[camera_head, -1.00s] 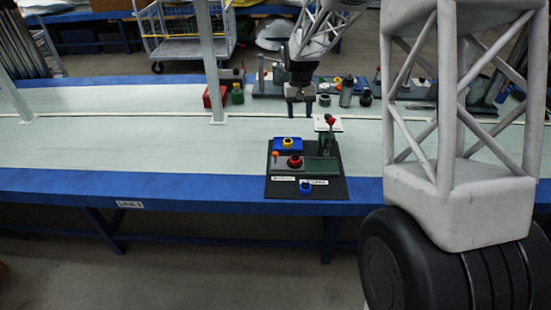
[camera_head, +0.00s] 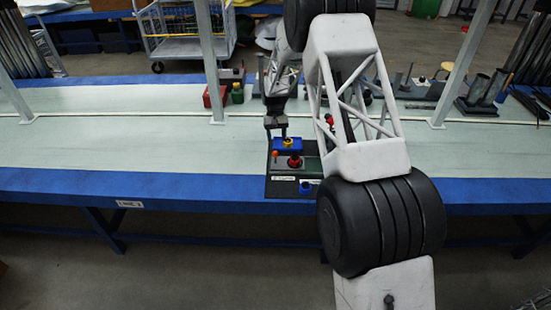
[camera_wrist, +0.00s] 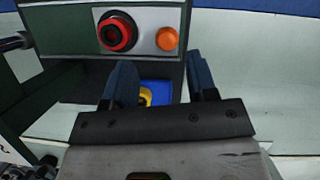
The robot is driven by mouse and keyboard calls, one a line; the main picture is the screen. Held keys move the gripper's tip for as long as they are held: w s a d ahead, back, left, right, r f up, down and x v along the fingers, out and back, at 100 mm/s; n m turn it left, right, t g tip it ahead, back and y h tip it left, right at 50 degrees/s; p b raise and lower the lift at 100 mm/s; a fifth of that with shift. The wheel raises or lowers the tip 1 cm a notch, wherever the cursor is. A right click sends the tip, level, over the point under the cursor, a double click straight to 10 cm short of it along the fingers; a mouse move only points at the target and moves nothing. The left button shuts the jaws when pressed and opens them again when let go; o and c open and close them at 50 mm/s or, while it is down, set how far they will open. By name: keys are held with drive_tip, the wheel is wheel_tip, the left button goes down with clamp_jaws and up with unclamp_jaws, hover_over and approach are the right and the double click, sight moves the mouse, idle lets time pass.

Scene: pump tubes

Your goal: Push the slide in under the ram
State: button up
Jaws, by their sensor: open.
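The slide is the grey plate (camera_head: 284,160) with a red ring (camera_head: 294,161) and an orange knob (camera_head: 275,154) on it. It lies on the dark base left of the green press bed (camera_head: 312,165). In the wrist view the slide (camera_wrist: 141,46) is at the top, beyond the fingers. My gripper (camera_head: 277,130) is open over the blue block (camera_head: 288,144) behind the slide. In the wrist view the block (camera_wrist: 160,92) and its yellow part show between the open fingers (camera_wrist: 162,82), apparently ungripped. My arm hides most of the press and ram; the press's red knob (camera_head: 330,120) shows.
A blue button (camera_head: 305,186) is at the front of the dark base (camera_head: 279,188). Red and green items (camera_head: 225,94) stand at the back. A post (camera_head: 210,60) rises left of the fixture. The bench left of the base is clear.

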sight(276, 157)
drive_tip(key=shift+w+a+f, duration=0.25)
drive_tip(key=shift+f, duration=0.45)
drive_tip(key=shift+w+a+f, duration=0.2)
drive_tip(key=shift+a+f, duration=0.05)
drive_tip(key=shift+f, duration=0.45)
drive_tip(key=shift+f, duration=0.15)
drive_tip(key=shift+x, duration=3.75)
drive_tip(key=shift+s+d, duration=0.1)
clamp_jaws()
